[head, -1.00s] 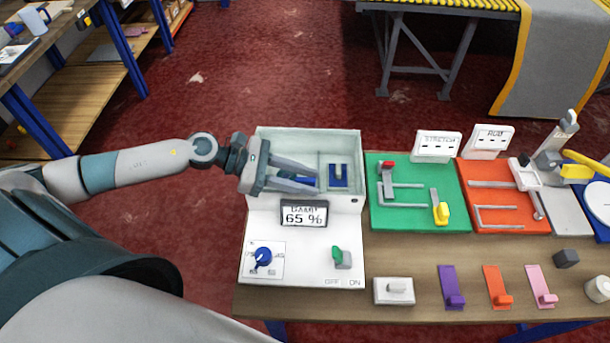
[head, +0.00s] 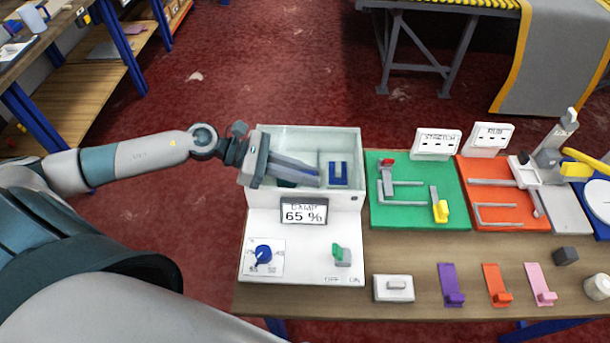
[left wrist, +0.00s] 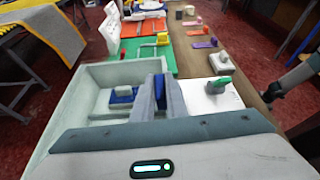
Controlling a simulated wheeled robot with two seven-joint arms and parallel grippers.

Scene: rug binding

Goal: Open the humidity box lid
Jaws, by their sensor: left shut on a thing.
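The humidity box (head: 257,210) is a pale box with a "65 %" display on its front, at the left end of the table. Its inside shows from above; I cannot make out a separate lid. My left gripper (head: 318,178) reaches in from the left over the box, its fingers close together. In the left wrist view the fingers (left wrist: 162,95) have a blue piece (left wrist: 160,90) between them, mostly hidden. A blue holder (head: 338,174) sits inside the box to the right of the fingertips. My right gripper does not show.
In front of the box are a blue knob (head: 262,254) and a green OFF/ON switch (head: 341,255). A green board (head: 405,215) and a red-orange board (head: 500,205) stand to the right. Small coloured hooks and a white switch block (head: 393,289) lie along the front edge.

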